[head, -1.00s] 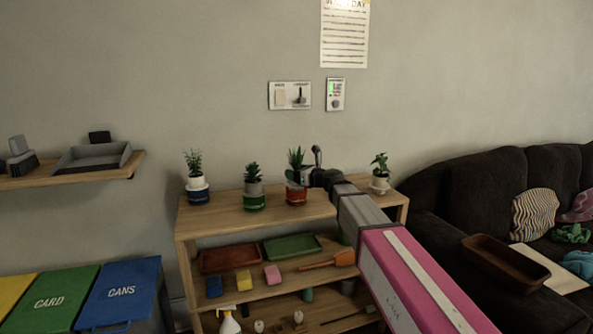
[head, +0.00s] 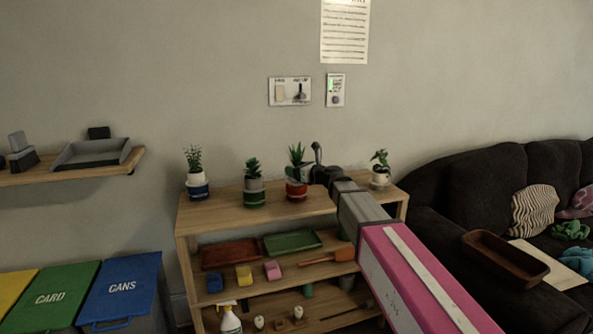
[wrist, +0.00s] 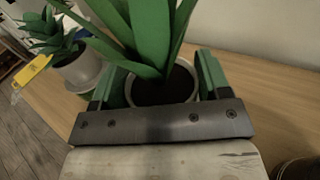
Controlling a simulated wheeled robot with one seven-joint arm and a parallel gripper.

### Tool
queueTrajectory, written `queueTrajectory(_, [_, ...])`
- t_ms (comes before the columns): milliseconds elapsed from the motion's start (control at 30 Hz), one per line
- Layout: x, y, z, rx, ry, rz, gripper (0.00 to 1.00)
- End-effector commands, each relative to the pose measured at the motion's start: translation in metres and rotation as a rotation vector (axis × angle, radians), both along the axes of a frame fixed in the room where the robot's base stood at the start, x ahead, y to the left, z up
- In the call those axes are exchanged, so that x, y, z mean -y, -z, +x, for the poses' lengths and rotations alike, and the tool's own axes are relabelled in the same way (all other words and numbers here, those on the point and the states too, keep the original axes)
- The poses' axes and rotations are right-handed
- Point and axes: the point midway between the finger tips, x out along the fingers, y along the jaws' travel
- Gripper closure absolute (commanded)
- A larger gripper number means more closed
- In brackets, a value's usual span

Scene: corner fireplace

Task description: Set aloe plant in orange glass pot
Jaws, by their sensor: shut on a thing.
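The aloe plant (head: 298,155) has long pointed green leaves. It also shows large in the wrist view (wrist: 155,35), with dark soil in a pale-rimmed inner pot (wrist: 162,96). My gripper (head: 304,175) reaches in from the right and is shut on the aloe's inner pot, a finger on each side. The orange glass pot (head: 296,190) stands on the wooden shelf top, directly at the aloe's base. Whether the inner pot rests inside it or is held just above it is hard to tell. My gripper hides the orange pot in the wrist view.
Left on the shelf top (head: 225,212) are a succulent in a green pot (head: 254,199) and a plant in a blue pot (head: 197,190). A plant in a white pot (head: 380,178) stands to the right. Trays and small items fill the lower shelves.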

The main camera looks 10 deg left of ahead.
Motion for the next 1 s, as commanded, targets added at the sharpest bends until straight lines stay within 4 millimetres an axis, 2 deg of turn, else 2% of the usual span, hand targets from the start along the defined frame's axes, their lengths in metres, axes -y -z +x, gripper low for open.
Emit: queueTrajectory(1000, [0.0, 0.0096, 0.0001, 0.0, 0.0, 0.001, 0.43])
